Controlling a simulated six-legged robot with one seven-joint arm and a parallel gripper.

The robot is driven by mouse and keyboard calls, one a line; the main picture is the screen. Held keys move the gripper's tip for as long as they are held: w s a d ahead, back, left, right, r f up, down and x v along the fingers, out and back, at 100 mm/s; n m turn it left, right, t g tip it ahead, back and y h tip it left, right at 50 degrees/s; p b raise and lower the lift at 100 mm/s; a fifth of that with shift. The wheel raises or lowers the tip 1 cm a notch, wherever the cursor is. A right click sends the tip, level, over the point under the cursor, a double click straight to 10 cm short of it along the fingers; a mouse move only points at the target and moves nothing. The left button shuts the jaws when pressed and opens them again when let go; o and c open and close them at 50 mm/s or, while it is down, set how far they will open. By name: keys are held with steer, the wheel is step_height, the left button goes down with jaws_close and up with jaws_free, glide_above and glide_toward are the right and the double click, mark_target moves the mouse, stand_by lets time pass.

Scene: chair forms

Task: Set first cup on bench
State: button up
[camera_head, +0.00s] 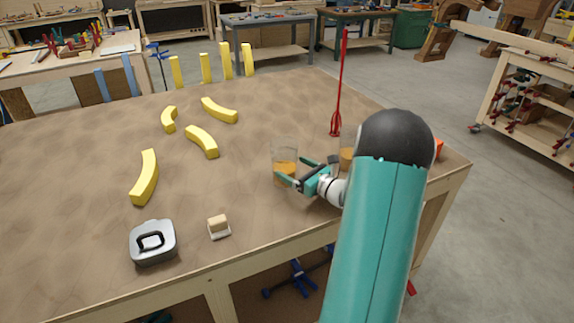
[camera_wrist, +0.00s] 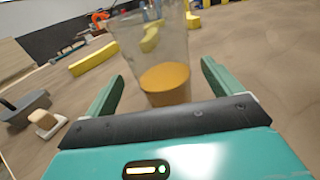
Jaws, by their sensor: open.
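A clear cup (camera_head: 285,158) with orange-brown contents stands upright on the wooden bench (camera_head: 80,245) near its right part. My gripper (camera_head: 303,168) is at the cup, with its fingers spread. In the wrist view the cup (camera_wrist: 163,75) stands between the two open fingers of my gripper (camera_wrist: 160,85), with a visible gap on each side. A second cup (camera_head: 347,158) with similar contents is just right of my gripper, mostly hidden behind my arm.
Several yellow curved pieces (camera_head: 145,178) lie or stand on the bench. A red whisk-like tool (camera_head: 336,125) stands behind the cups.

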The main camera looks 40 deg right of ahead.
steer(key=s, duration=0.7)
steer(key=shift+s+d, duration=0.35)
steer(key=shift+d, duration=0.05)
steer(key=a+r+n+g+y, duration=0.35)
steer(key=a+n+g, duration=0.4)
steer(key=a, duration=0.75)
steer(key=a+r+n+g+y, duration=0.35)
steer(key=a+n, duration=0.65)
steer(key=a, duration=0.4)
steer(key=s+a+r+n+h, duration=0.2)
steer(key=s+a+n+h, duration=0.2)
steer(key=n, duration=0.5)
steer(key=s+a+r+n+g+h, duration=0.1)
steer(key=s+a+r+n+h, duration=0.2)
steer(key=s+n, duration=0.5)
steer(key=shift+s+a+r+n+h, duration=0.35)
steer(key=shift+s+a+h, duration=0.2)
steer(key=shift+a+h, duration=0.45)
steer(key=shift+a, duration=0.1)
